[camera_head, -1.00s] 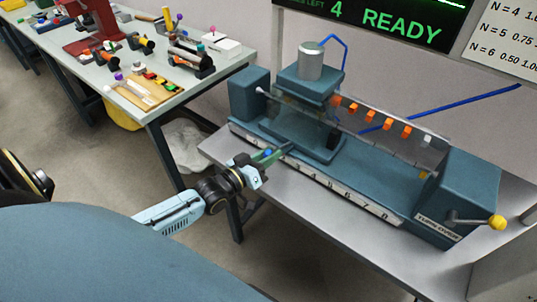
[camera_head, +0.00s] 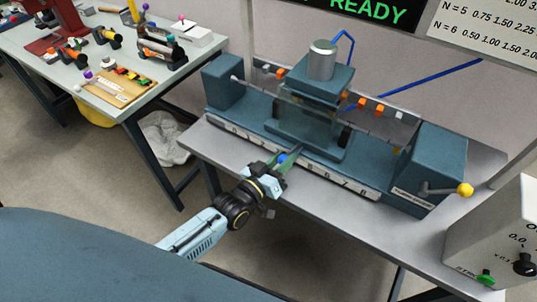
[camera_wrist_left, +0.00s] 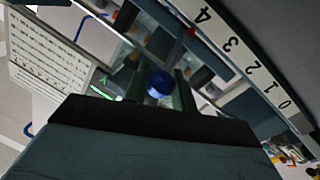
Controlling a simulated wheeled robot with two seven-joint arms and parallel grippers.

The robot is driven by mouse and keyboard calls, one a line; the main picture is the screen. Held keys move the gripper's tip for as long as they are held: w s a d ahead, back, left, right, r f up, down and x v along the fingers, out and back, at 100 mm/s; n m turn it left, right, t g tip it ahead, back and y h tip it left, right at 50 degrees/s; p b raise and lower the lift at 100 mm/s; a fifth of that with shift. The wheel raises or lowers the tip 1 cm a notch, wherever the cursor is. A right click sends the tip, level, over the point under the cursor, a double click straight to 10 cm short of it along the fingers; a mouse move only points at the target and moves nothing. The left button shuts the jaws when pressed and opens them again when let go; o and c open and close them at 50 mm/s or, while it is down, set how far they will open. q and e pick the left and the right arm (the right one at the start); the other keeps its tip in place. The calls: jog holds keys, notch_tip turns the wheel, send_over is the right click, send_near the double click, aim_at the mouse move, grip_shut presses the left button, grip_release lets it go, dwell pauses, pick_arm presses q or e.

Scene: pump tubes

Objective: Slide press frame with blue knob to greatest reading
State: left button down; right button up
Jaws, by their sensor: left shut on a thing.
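The press frame (camera_head: 316,78) is a teal carriage with a grey cylinder on top. It stands on a long teal bench rail, around the middle of its length. Its blue knob (camera_head: 282,158) sticks out at the front, and it also shows in the left wrist view (camera_wrist_left: 159,83). My left gripper (camera_head: 279,163) is shut on the blue knob, one finger on each side. A white number scale (camera_head: 347,182) runs along the rail's front edge. In the left wrist view, digits 0 to 4 show, with a small red mark near the 4. My right gripper is not in view.
A teal end block (camera_head: 431,165) with a yellow-knobbed crank (camera_head: 465,190) closes the rail's right end; another block (camera_head: 222,82) stands at the left end. A grey control box (camera_head: 495,235) stands at right. A dark screen (camera_head: 365,12) shows READY. A tool table stands at left.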

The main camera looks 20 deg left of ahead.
pick_arm(q)
jog(key=c, duration=1.4)
grip_release()
jog(key=shift+o, duration=1.1)
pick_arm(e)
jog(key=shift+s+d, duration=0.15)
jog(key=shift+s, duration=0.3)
pick_arm(q)
jog(key=v, duration=1.3)
jog(key=shift+s, duration=0.2)
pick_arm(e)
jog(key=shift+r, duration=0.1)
pick_arm(q)
jog(key=shift+a, duration=0.1)
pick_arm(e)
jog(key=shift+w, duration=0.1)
